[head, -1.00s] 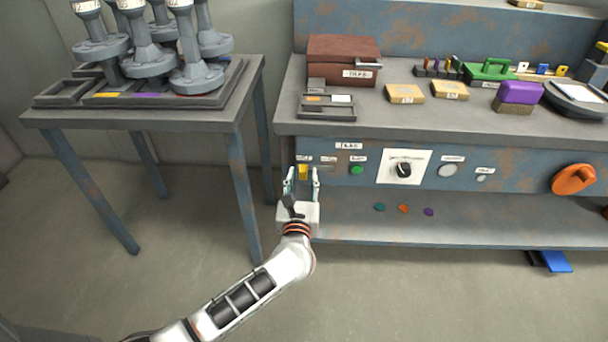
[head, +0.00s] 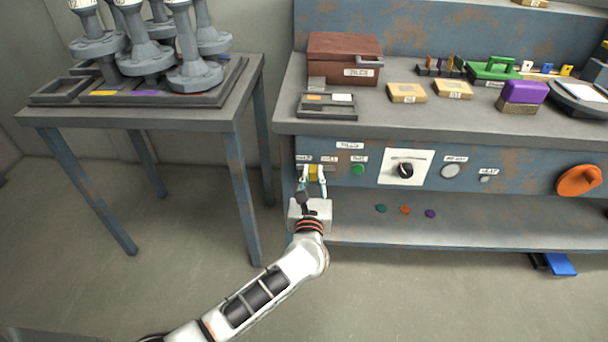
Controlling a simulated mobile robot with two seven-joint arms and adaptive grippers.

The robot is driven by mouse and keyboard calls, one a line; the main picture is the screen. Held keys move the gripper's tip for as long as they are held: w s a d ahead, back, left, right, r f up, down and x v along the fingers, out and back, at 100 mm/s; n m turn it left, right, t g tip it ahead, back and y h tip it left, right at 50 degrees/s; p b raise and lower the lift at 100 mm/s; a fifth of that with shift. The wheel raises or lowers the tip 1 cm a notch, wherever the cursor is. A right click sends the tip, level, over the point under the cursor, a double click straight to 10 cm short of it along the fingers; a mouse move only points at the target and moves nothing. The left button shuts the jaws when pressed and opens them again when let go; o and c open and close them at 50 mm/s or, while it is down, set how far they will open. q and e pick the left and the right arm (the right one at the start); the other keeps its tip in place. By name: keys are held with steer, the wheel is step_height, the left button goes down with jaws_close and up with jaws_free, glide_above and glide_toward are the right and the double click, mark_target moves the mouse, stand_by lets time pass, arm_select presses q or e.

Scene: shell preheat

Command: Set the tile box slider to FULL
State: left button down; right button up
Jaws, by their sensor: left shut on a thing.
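The yellow slider knob (head: 313,173) is on the blue front panel of the bench, at its left end. It stands between two small labels (head: 329,159), whose words are too small to read. My left gripper (head: 313,181) is shut on the knob from the front, with one finger on each side. The slider's slot is mostly hidden by the fingers and knob. A larger label (head: 349,145), which seems to read TILES, is above this row of controls. My right gripper is not in view.
Right of the slider are a green button (head: 358,170), a black dial on a white plate (head: 404,171), a grey round knob (head: 450,171) and an orange handle (head: 578,180). The lower shelf (head: 470,225) holds three small discs. A side table (head: 140,119) with grey pieces stands left.

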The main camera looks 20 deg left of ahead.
arm_select(q)
steer(key=d, duration=0.2)
steer(key=w+d+b, duration=0.1)
steer(key=d, duration=0.1)
steer(key=shift+w+d+f, duration=0.1)
steer(key=shift+d+f, duration=0.05)
steer(key=shift+d, duration=0.05)
steer(key=c, duration=2)
jaws_free()
steer(key=shift+d+r, duration=0.1)
steer(key=shift+r, duration=0.1)
steer(key=shift+c, duration=0.2)
steer(key=shift+o, duration=0.6)
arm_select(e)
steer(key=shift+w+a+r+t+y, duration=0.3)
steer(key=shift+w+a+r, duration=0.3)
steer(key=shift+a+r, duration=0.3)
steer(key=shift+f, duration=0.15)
arm_select(q)
glide_toward(331, 165)
steer(key=shift+v, duration=1.05)
steer(key=shift+r, duration=0.1)
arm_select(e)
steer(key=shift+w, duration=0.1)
